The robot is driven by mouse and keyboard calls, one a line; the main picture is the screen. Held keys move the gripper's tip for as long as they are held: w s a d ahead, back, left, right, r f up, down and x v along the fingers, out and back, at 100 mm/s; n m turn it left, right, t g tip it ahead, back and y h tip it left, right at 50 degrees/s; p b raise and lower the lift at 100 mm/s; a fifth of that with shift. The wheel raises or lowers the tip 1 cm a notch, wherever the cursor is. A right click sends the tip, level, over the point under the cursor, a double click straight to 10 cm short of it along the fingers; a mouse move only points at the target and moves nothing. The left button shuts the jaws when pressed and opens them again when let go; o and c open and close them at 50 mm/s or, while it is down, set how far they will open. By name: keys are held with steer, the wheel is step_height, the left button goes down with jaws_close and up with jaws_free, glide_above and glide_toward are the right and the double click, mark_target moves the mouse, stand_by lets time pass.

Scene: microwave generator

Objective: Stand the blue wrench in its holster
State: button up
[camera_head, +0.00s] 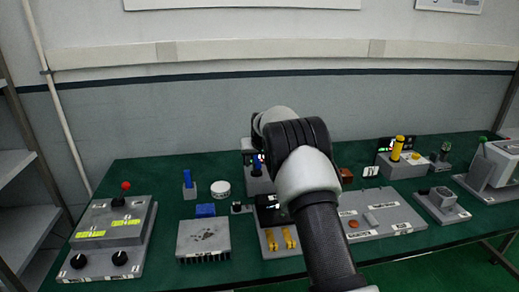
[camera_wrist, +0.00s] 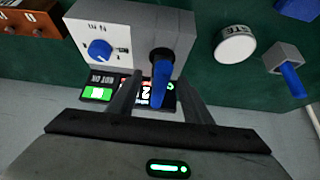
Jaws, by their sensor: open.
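A blue upright handle (camera_wrist: 160,84) rises from a dark round seat on a grey box (camera_wrist: 186,38) with a blue knob. It also shows in the head view (camera_head: 256,166), left of my arm. A second blue upright piece (camera_wrist: 290,77) stands in a small grey block (camera_wrist: 283,54); both also show in the head view, as the blue piece (camera_head: 187,177) and the block (camera_head: 190,192). I cannot tell for certain which blue piece is the wrench. My gripper (camera_wrist: 158,98) is open, its fingers either side of the first handle with gaps. My arm hides it in the head view.
A white round container (camera_head: 221,188) stands between the two blue pieces. A blue block (camera_head: 205,210) and a finned grey heat sink (camera_head: 203,240) are nearer. A control box (camera_head: 115,232) is at the left, a yellow cylinder (camera_head: 397,149) at the right. Green table (camera_head: 160,172) shows between them.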

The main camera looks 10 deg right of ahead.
steer(key=s+f+p+v, duration=0.1)
steer(key=p+v, duration=0.1)
steer(key=v, duration=2.4)
steer(key=s+r+p, duration=0.1)
steer(key=s+r, duration=0.3)
steer(key=s, duration=0.4)
steer(key=s+r+p, duration=0.2)
steer(key=s+r, duration=0.2)
steer(key=s, duration=0.4)
steer(key=s+f+g+p, duration=0.1)
steer(key=s+f+p, duration=0.1)
steer(key=s, duration=2.1)
steer(key=shift+p, duration=0.85)
steer(key=shift+f, duration=0.1)
